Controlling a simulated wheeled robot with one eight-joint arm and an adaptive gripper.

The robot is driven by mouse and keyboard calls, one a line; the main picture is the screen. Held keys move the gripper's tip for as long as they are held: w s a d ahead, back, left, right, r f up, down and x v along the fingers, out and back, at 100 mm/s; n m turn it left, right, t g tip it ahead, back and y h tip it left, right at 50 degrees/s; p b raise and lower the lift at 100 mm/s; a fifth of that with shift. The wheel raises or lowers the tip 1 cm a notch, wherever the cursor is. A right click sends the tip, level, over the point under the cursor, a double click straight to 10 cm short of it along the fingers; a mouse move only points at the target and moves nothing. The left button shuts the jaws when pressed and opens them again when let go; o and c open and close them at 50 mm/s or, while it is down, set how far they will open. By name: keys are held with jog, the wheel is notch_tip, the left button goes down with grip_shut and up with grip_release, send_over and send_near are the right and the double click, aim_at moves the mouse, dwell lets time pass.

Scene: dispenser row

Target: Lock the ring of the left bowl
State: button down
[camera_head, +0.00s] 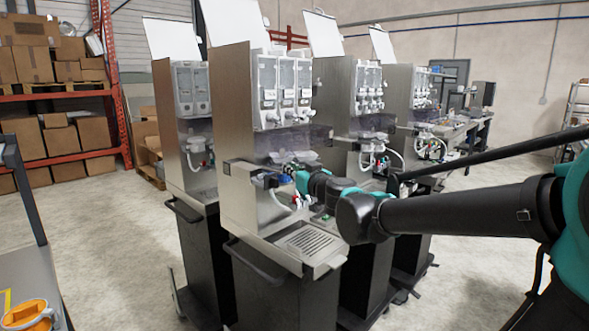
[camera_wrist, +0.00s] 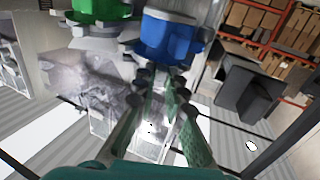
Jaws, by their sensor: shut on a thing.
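The near dispenser (camera_head: 235,110) stands in the middle of the head view. In the head view my gripper is mostly hidden by my wrist. A clear, see-through bowl body (camera_wrist: 85,75) lies left of the fingers. I cannot tell how far the ring is turned.
More dispensers (camera_head: 338,95) stand close on both sides in a row. A drip tray (camera_head: 305,240) juts out below my wrist. A red rack with boxes (camera_head: 60,90) is at the far left. The floor (camera_head: 130,240) at left is open.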

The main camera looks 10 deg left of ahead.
jog(key=shift+s+a+m+t+h, duration=0.1)
jog(key=shift+a+m+t+h, duration=0.1)
jog(key=shift+m+t+h, duration=0.15)
jog(key=c, duration=1.6)
grip_release()
jog(key=shift+o, duration=0.2)
jog(key=v, duration=1.2)
